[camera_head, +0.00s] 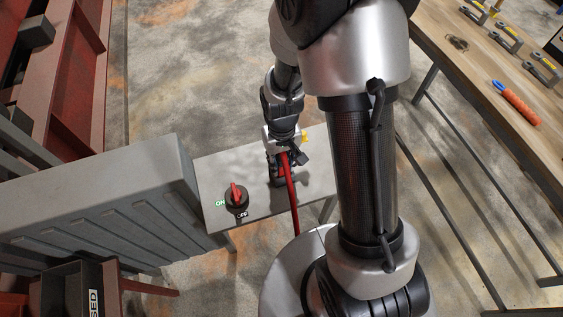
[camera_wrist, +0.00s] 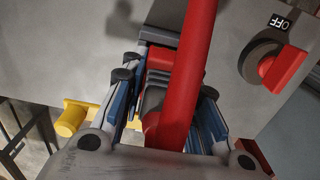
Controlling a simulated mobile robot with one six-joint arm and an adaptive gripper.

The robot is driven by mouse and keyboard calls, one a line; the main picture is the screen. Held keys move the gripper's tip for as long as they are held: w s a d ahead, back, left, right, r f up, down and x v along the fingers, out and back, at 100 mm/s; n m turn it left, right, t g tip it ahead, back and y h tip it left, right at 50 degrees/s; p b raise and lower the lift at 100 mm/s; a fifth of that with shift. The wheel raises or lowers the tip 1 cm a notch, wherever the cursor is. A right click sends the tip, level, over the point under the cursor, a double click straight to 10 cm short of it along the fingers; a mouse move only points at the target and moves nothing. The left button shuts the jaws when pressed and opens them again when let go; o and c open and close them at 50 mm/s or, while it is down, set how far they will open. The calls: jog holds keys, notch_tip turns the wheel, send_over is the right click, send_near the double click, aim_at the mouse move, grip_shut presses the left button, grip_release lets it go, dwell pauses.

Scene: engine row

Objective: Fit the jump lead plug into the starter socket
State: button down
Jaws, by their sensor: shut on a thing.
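My gripper (camera_head: 277,173) reaches down to a grey cabinet top. In the wrist view its blue-padded fingers (camera_wrist: 165,85) are shut on the jump lead plug (camera_wrist: 160,58), which is red with a dark grey part. A thick red lead (camera_wrist: 190,75) runs from the plug across the wrist view; in the head view the lead (camera_head: 292,200) hangs over the cabinet's front edge. A dark grey piece (camera_wrist: 158,37) shows at the plug's far end. It may be the starter socket; I cannot tell whether the plug is in it. The fingers and lead hide much there.
A red rotary switch (camera_head: 236,196) with ON and OFF labels stands on the cabinet top (camera_head: 222,171), left of my gripper. A grey ribbed casing (camera_head: 110,200) rises to the left. A wooden bench (camera_head: 470,60) with tools is at right. Concrete floor lies between.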

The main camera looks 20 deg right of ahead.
jog(key=shift+f, duration=0.15)
jog(key=shift+s+f+b, duration=0.2)
jog(key=shift+f+b, duration=0.15)
jog(key=c, duration=1.6)
grip_release()
jog(key=shift+s+f, duration=0.1)
jog(key=shift+s, duration=0.05)
jog(key=o, duration=0.4)
jog(key=shift+w+f, duration=0.15)
jog(key=shift+w, duration=0.05)
jog(key=shift+c, duration=0.2)
